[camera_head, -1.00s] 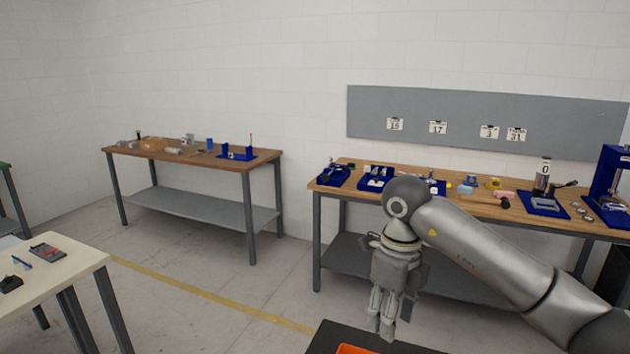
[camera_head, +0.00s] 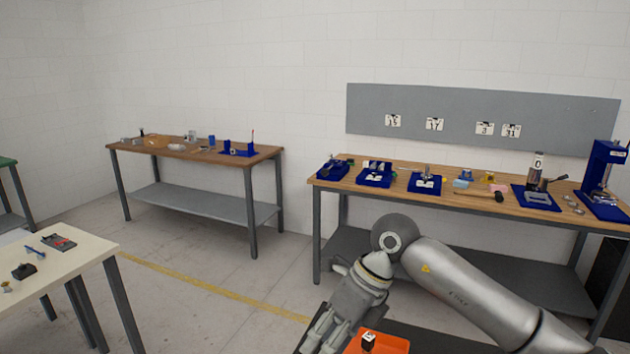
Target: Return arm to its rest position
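My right arm (camera_head: 470,285) comes in from the lower right, with its elbow in front of the right workbench. My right gripper (camera_head: 322,342) points down and to the left at the bottom edge of the head view, left of an orange bin (camera_head: 398,346). Its fingertips are partly cut off by the frame, so I cannot tell whether they are open or shut. I see no object in it. My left gripper is not in view.
A wooden workbench (camera_head: 455,196) with blue trays, a hammer and a blue press (camera_head: 603,180) stands at the right. Another workbench (camera_head: 196,152) stands at the back left. A pale table (camera_head: 75,272) is at the near left. A small dark-and-white item (camera_head: 368,341) is at the orange bin.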

